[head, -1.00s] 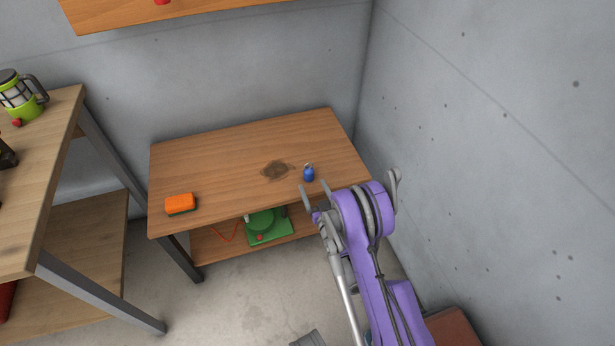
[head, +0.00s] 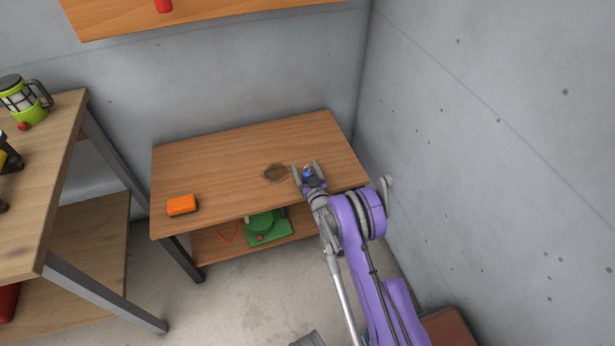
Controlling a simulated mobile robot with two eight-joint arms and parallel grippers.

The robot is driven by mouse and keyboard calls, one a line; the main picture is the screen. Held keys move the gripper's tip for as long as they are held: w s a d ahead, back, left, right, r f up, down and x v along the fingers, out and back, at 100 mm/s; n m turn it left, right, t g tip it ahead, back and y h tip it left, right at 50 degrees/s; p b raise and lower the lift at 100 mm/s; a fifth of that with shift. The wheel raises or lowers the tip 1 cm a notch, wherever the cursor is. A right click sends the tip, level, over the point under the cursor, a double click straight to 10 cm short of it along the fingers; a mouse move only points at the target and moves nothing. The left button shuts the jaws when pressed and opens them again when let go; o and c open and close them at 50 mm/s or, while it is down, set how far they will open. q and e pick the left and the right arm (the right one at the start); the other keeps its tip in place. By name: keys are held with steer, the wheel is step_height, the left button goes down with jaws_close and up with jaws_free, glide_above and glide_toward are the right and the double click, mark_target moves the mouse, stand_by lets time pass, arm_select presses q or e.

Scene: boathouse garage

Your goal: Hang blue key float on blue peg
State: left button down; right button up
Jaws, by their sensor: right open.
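The blue key float (head: 308,174) stands on the small wooden table (head: 215,165), right of a dark round stain. It is small and partly hidden by my right gripper. My right gripper (head: 305,171) is open, with one finger on each side of the float. I cannot tell whether the fingers touch it. My left gripper is not in view. No blue peg shows; on the wooden board (head: 215,16) at the top, only a red piece (head: 163,5) shows at the picture's edge.
An orange sponge (head: 182,205) lies at the table's front left. A green object (head: 267,228) sits on the shelf below. A workbench (head: 50,165) with a green lantern (head: 22,103) stands at the left. A bare concrete wall (head: 490,150) bounds the right side.

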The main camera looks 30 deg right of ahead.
jaws_close()
stand_by(0.4)
step_height(320, 180, up, 10)
steer(key=p, duration=0.2)
stand_by(0.4)
steer(key=c, duration=0.8)
jaws_free()
steer(key=shift+c, duration=0.2)
jaws_close()
